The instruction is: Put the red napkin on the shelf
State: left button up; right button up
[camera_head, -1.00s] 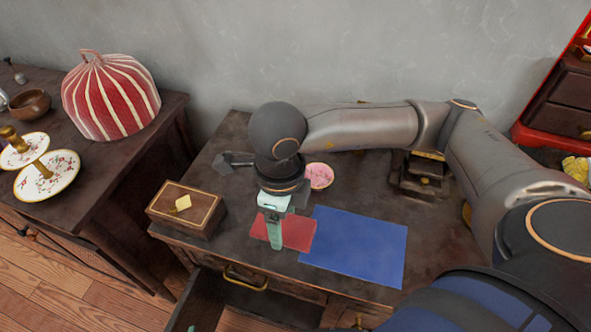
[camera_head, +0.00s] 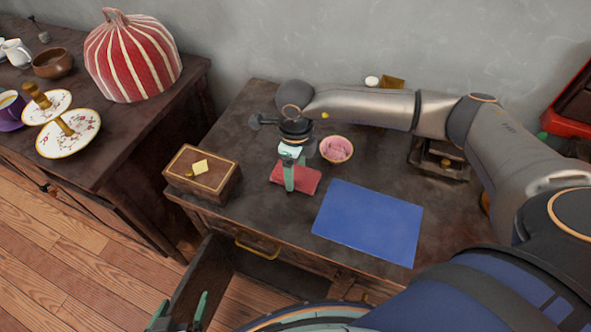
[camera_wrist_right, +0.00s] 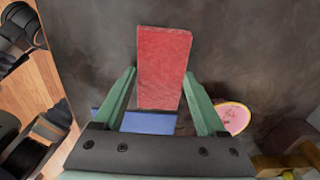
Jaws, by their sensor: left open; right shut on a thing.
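The red napkin (camera_head: 308,181) is a small flat red cloth above or on the dark table, left of the blue cloth, in the head view. My right gripper (camera_head: 290,186) is over it, pointing down, with its green fingers shut on it. In the right wrist view the napkin (camera_wrist_right: 163,60) sits between the two fingertips of my right gripper (camera_wrist_right: 160,78). The head view does not make clear how high the napkin is. My left gripper (camera_head: 183,309) is open and empty at the bottom edge, by the open drawer. A red-framed unit (camera_head: 566,132), possibly the shelf, is partly visible at right.
The blue cloth (camera_head: 369,222) lies flat on the table. A pink bowl (camera_head: 336,149) stands behind the napkin, and a wooden box (camera_head: 202,173) stands to its left. An open drawer (camera_head: 205,275) juts out in front. My right arm covers part of the table's back.

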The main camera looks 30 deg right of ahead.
jog(key=shift+f, duration=0.3)
jog(key=shift+f, duration=0.1)
jog(key=shift+f, duration=0.15)
jog(key=o, duration=1.3)
jog(key=shift+r, duration=0.2)
